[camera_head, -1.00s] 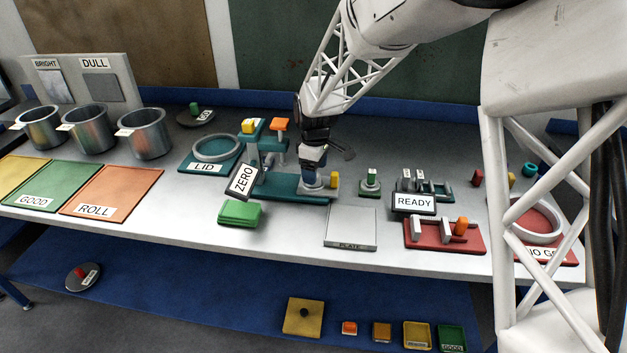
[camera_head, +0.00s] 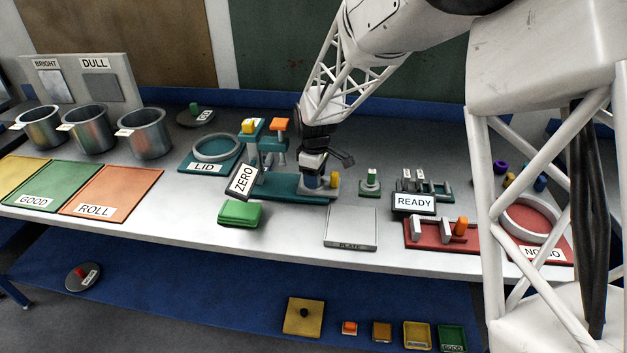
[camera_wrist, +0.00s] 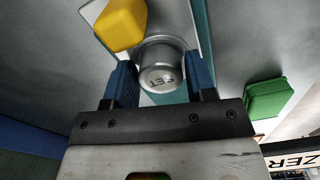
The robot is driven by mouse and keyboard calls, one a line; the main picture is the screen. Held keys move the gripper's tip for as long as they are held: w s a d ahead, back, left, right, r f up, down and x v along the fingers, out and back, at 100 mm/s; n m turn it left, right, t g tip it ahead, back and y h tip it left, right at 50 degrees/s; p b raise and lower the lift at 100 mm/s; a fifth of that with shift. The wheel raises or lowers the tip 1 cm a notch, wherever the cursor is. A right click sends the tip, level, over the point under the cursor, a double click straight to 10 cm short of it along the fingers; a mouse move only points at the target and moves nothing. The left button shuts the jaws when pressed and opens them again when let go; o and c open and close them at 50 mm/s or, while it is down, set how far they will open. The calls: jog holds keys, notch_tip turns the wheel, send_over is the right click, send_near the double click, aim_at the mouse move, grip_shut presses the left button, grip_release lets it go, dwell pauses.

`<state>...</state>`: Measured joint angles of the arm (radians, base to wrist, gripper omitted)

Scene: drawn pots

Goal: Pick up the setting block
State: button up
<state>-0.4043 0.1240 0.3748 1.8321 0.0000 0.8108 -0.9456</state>
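The setting block is a silver round piece marked SET (camera_wrist: 160,80), with a wider rim at its far end. It stands upright on the teal fixture base (camera_head: 280,185). My gripper (camera_wrist: 160,72) is down around it, with one blue finger on each side. The fingers are apart and look open, very close to the block's sides; contact is hard to judge. In the head view my gripper (camera_head: 313,177) hides most of the block.
A yellow piece (camera_wrist: 121,24) stands close beside the block; it also shows in the head view (camera_head: 334,179). A ZERO sign (camera_head: 243,181) and green block (camera_head: 240,212) are to the left. A PLATE tray (camera_head: 350,225) and READY sign (camera_head: 414,203) are to the right.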

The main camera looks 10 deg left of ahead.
jog(key=c, duration=0.6)
jog(key=shift+r, duration=0.15)
jog(key=shift+r, duration=0.55)
jog(key=shift+s+d+r, duration=0.1)
jog(key=shift+s+r, duration=0.1)
jog(key=shift+r, duration=0.4)
jog(key=shift+s+d+r, duration=0.1)
jog(key=shift+s+r, duration=0.05)
jog(key=shift+r, duration=0.4)
jog(key=s+d, duration=0.2)
jog(key=s, duration=0.2)
jog(key=s+d+r, duration=0.1)
jog(key=s, duration=0.4)
jog(key=s+d, duration=0.2)
jog(key=s, duration=0.3)
jog(key=shift+d+r, duration=0.15)
jog(key=shift+d, duration=0.2)
